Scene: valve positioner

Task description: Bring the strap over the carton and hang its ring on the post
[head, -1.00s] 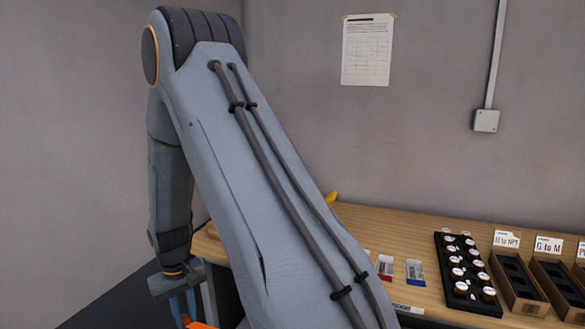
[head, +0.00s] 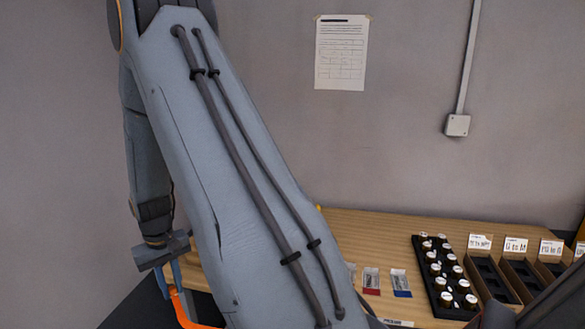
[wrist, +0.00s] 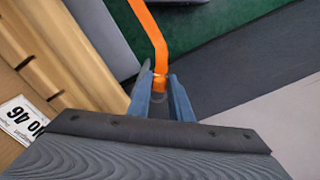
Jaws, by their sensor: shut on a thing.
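My gripper (wrist: 160,82) is shut on the end of the orange strap (wrist: 149,25). In the wrist view the strap runs from between the blue fingers up to the top edge. A small greyish shape sits between the fingers below the strap's end; I cannot tell whether it is the ring. In the head view my gripper (head: 174,274) hangs at the lower left, with a bend of the orange strap (head: 184,310) below it. A brown cardboard surface (wrist: 12,88) with a "No 46" label, possibly the carton, is at the wrist view's left. I cannot see the post.
A wooden bench (head: 370,235) runs along the wall. It bears a black tray (head: 428,285) of several capped jars, small packets (head: 371,278) and labelled boxes (head: 520,280). The wrist view shows a green surface (wrist: 225,35) and grey floor. My arm hides much of the bench's left part.

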